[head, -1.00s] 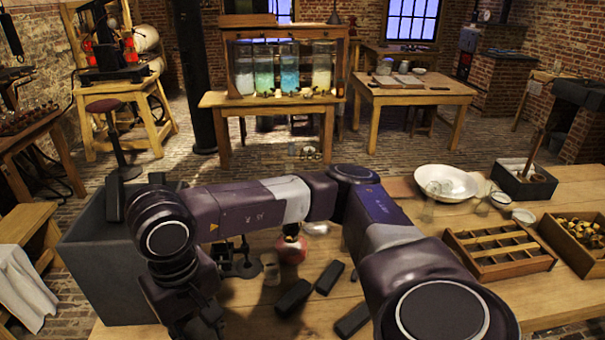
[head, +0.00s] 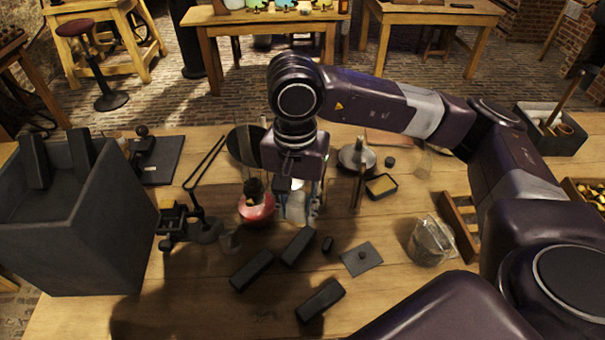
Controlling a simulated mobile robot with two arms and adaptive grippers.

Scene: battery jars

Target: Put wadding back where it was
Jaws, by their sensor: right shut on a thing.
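My right gripper (head: 297,196) points down over the middle of the table, its fingers partly hidden by its own wrist. It is shut on a small pale thing (head: 297,208), blurred and partly covered; I cannot tell for sure that this is the wadding. A round flask with red contents (head: 256,207) stands just left of the gripper. A crumpled, clear-looking grey-white item (head: 431,241) sits on the table to the right. My left gripper is out of view.
A large dark open box (head: 115,240) stands at the left. Black blocks (head: 252,270) and a dark square lid (head: 361,258) lie in front. A burner-like stand (head: 203,228), a small yellow-filled tin (head: 381,187) and a divided wooden tray (head: 462,225) stand around.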

